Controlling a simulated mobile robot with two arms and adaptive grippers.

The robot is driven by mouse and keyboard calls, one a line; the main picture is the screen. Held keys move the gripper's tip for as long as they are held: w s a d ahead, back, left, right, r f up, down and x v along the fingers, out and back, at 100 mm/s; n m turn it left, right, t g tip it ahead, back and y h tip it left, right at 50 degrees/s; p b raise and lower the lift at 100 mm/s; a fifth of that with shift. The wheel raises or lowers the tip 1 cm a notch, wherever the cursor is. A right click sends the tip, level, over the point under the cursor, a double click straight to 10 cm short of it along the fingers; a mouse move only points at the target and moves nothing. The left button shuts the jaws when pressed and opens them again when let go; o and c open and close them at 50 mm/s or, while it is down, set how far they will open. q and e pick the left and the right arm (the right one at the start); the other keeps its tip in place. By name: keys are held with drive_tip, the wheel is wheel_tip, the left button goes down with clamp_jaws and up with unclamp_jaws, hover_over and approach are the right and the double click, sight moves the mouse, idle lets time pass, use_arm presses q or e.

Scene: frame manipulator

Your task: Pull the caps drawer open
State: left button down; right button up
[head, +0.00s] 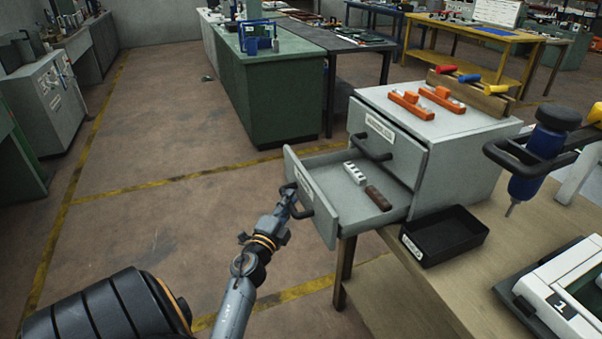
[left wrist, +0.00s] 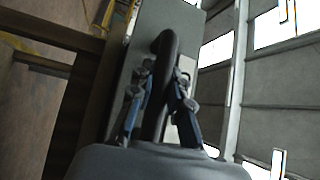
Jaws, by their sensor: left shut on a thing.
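A grey two-drawer cabinet (head: 465,165) stands on the wooden workbench. Its lower drawer (head: 325,213) is pulled well out to the left. A white block with bumps (head: 355,173) and a brown piece (head: 378,198) lie inside it. My left gripper (head: 290,195) is shut on the lower drawer's dark handle (head: 303,196). In the left wrist view its two fingers (left wrist: 160,105) stand on either side of the handle bar (left wrist: 168,70). My right gripper is not in view.
Orange tools (head: 411,104) lie on the cabinet top. A black tray (head: 444,236) sits on the bench beside the open drawer. A blue screwdriver (head: 545,143) hangs in a black holder at right. The floor left of the drawer is clear.

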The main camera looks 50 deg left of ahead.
use_arm(q)
drive_tip(key=shift+s+a, duration=0.2)
drive_tip(key=shift+s, duration=0.1)
drive_tip(key=c, duration=1.3)
unclamp_jaws()
drive_tip(key=shift+o, duration=0.2)
drive_tip(key=shift+d, duration=0.1)
drive_tip(key=v, duration=0.7)
drive_tip(key=shift+s, duration=0.15)
drive_tip(key=shift+f, duration=0.1)
